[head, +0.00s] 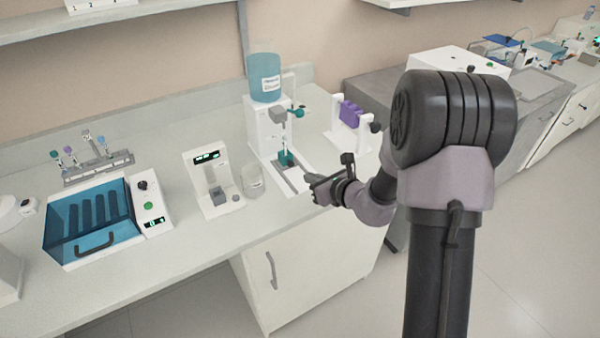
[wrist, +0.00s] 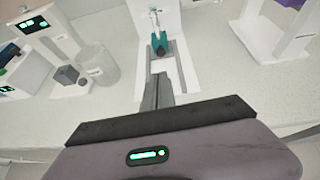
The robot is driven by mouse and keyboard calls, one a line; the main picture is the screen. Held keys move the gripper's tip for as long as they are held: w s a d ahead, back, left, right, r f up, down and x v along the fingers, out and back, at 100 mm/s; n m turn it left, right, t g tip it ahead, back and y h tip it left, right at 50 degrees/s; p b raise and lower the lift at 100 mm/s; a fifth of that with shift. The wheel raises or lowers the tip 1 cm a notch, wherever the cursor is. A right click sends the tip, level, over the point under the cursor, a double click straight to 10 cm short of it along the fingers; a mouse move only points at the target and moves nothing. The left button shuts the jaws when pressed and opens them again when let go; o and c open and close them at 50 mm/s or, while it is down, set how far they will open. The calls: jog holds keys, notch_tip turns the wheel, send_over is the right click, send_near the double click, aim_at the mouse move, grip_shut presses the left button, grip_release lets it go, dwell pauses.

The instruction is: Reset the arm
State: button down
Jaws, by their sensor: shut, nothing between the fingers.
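My arm reaches from the right over the front edge of the bench in the head view. My gripper (head: 308,179) is at its end, just in front of the white dispenser (head: 265,130) with the blue tank. In the wrist view my gripper (wrist: 158,92) shows its fingers together, with nothing between them. The fingers point toward a teal holder (wrist: 161,46) on the dispenser's rail base. The same teal holder (head: 286,158) shows in the head view with a thin clear tube standing in it. My fingers appear apart from the holder.
A clear beaker (head: 252,181) and a white device with a green display (head: 208,180) stand left of the dispenser. A blue-lidded machine (head: 92,222) is further left. A white stand with a purple block (head: 350,115) is behind my gripper. The floor at lower right is clear.

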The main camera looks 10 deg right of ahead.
jog(key=v, duration=0.2)
jog(key=p+v, duration=0.1)
jog(key=v, duration=0.2)
jog(key=shift+w+d, duration=0.15)
jog(key=shift+d, duration=0.25)
jog(key=s+a+r+n+g+y, duration=0.4)
jog(key=s+a+r+n+g, duration=0.1)
jog(key=s+a+r+n, duration=0.85)
jog(key=s+r+n+g+h, duration=0.1)
jog(key=s+n+g+h, duration=0.15)
jog(key=s+n, duration=0.75)
jog(key=s+d+r+n+t+h, duration=0.1)
jog(key=s+d+n+h, duration=0.2)
jog(key=s+d+h, duration=0.1)
jog(key=shift+s+d+r+n, duration=0.15)
jog(key=shift+d+r+n, duration=0.2)
jog(key=shift+d, duration=0.2)
